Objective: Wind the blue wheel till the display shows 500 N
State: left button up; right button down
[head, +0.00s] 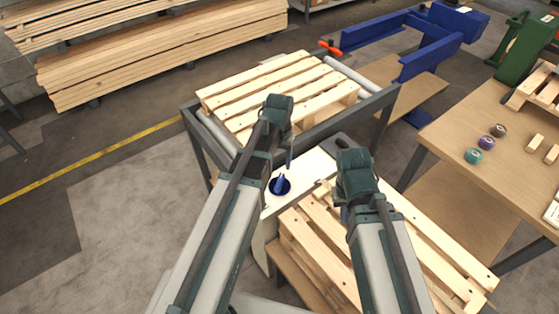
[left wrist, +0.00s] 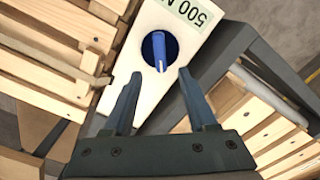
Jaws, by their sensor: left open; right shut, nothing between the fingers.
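The blue wheel (head: 280,185) sits on a cream panel (head: 313,166) between the two pallets. In the left wrist view the blue wheel (left wrist: 158,50) shows as a dark blue disc with a raised blue grip. Beside it a pale green display (left wrist: 193,10) reads 500, upside down, with a letter partly cut off by the frame edge. My left gripper (left wrist: 160,77) is open, its two fingers on either side of the grip's near end, with gaps and nothing held. My right gripper (head: 343,205) is shut and empty over the near pallet, its fingers mostly hidden.
A pallet (head: 240,88) lies on the roller frame behind; stacked pallets (head: 430,245) stand in front right. A wooden table (head: 455,130) at right holds several small round items and blocks. Lumber stacks (head: 160,60) lie at back left.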

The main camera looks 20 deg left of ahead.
pick_arm(q)
notch_tip(320, 180, up, 4)
jog(key=p, duration=0.2)
jog(key=shift+p, duration=0.35)
pick_arm(e)
notch_tip(320, 180, up, 4)
jog(key=shift+f, duration=0.1)
pick_arm(q)
jog(key=shift+s, duration=0.1)
jog(key=s+d+m+y, duration=0.1)
jog(key=s+d+m, duration=0.2)
jog(key=s+d, duration=0.7)
jog(key=s, duration=0.4)
jog(key=shift+s+d, duration=0.15)
jog(key=shift+d, duration=0.15)
dwell(0.7)
